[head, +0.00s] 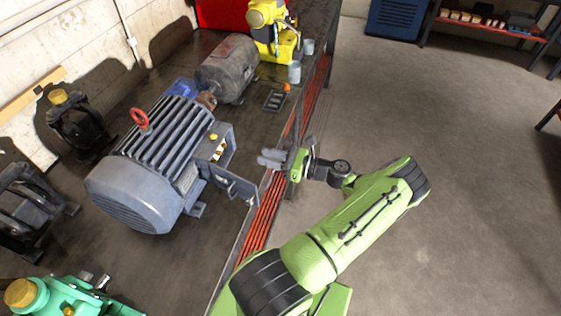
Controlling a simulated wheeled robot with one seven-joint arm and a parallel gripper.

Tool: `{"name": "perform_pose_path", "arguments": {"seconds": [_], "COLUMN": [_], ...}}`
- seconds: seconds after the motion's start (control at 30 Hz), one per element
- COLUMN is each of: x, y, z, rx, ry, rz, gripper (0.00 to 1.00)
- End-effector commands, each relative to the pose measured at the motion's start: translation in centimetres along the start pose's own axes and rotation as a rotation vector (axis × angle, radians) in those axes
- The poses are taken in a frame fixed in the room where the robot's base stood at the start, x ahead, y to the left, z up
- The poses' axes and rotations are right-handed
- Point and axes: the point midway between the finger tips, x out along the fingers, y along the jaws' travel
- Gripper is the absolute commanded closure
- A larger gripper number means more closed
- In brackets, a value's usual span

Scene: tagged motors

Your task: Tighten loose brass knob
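A small brass-coloured knob (213,136) shows on the terminal box at the right side of the large grey finned motor (165,150). Whether it sits loose cannot be seen. My gripper (268,158) is to the right of the motor, near the bench's right edge, with its fingers pointing left towards the terminal box. It appears clear of the knob. The fingers are small in this view, and the gap between them is not clear.
The bench (225,235) carries black machines (80,125) at left, a green machine (70,297) in front, and a dark cylindrical motor (228,68) and yellow machine (270,28) behind. A metal bracket (232,183) juts from the motor towards my gripper. The floor at right is open.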

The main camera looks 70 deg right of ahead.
Motion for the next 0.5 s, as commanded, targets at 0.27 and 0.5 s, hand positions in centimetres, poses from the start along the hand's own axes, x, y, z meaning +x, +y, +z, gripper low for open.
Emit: {"name": "perform_pose_path", "arguments": {"seconds": [0.27,0.5], "x": [-4.3,-4.4], "y": [0.0,0.0], "z": [-0.1,0.0], "rx": [-0.001,0.0], "ry": [0.0,0.0], "rz": [-0.001,0.0], "gripper": [0.73,0.73]}}
